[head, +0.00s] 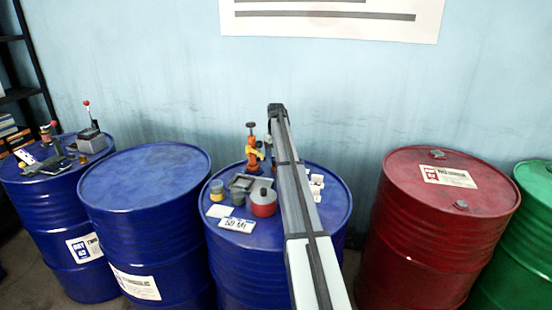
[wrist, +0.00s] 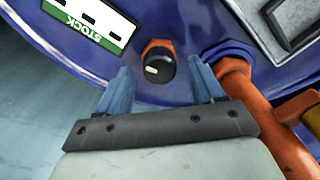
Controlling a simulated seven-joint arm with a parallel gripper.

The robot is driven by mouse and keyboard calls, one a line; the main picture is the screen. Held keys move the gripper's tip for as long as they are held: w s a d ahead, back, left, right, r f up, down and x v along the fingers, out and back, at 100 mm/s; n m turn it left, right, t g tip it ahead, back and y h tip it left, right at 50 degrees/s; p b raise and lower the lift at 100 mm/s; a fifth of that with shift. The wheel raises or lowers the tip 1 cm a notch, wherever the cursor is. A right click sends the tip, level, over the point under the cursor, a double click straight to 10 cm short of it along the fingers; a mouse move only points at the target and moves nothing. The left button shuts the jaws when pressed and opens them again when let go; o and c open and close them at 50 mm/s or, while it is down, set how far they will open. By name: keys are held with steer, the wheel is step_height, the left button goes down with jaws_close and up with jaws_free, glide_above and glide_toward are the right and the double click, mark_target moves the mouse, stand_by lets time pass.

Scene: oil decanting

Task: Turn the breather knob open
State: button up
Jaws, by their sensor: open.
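The breather knob (wrist: 160,66) is a small round black knob with a short white mark on its lower left and an orange-red collar behind it. It sits near the rim of a blue drum top in the wrist view. My gripper (wrist: 160,72) is open, with one blue finger left of the knob and one right of it. Both fingers look clear of the knob; I cannot tell their exact height relative to it. In the head view my arm reaches over the middle blue drum (head: 225,262) and hides part of its top; the knob and fingers cannot be made out there.
An orange pipe (wrist: 238,78) stands close to the right finger. A green-edged STOCK label (wrist: 90,18) lies left of the knob. A red drum (head: 425,235) stands right.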

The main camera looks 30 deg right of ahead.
steer(key=shift+f, duration=0.35)
steer(key=c, duration=1.1)
steer(key=shift+o, duration=0.2)
steer(key=shift+m, duration=1.5)
steer(key=o, duration=1.1)
steer(key=shift+c, duration=0.2)
steer(key=shift+r, duration=0.1)
